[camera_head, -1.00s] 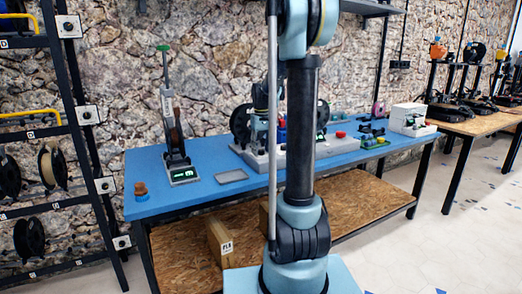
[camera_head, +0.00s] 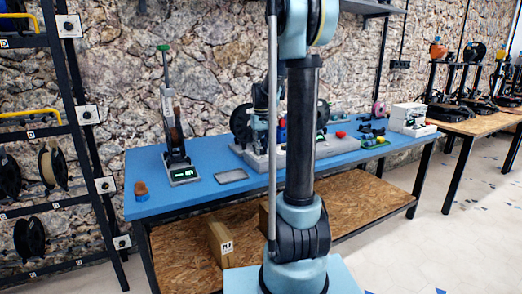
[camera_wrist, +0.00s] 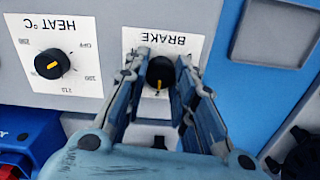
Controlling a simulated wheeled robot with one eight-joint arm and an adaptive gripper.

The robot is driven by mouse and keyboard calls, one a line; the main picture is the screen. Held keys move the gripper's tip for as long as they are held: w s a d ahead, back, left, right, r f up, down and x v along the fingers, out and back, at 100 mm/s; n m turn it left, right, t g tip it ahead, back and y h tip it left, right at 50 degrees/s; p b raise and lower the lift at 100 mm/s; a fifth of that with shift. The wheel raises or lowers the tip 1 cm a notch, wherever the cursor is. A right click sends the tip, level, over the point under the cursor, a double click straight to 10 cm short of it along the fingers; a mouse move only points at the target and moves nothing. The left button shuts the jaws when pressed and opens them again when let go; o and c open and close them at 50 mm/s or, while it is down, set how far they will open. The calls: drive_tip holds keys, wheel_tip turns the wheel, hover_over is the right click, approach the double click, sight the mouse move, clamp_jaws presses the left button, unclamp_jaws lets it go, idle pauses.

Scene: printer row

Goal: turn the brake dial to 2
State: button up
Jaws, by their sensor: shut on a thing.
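The brake dial (camera_wrist: 160,73) is a round black knob with a yellow-orange pointer mark, on a white plate labelled BRAKE that appears upside down in the wrist view. The pointer is toward the bottom of the picture. My gripper (camera_wrist: 161,66) has one finger on each side of the knob and is shut on it. The fingers cover the sides of the plate, so no brake numbers can be read. In the head view my own arm hides the dial and most of the gripper.
A HEAT °C dial (camera_wrist: 52,64) sits left of the brake dial on the same grey panel. A blue table (camera_head: 160,200) carries the machine, a grey tray (camera_head: 231,176) and a scale with a green display (camera_head: 184,173). A filament rack (camera_head: 62,130) stands at left.

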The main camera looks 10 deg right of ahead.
drive_tip(key=o, duration=1.1)
wheel_tip(320, 180, up, 12)
drive_tip(key=shift+w+d+f, duration=0.1)
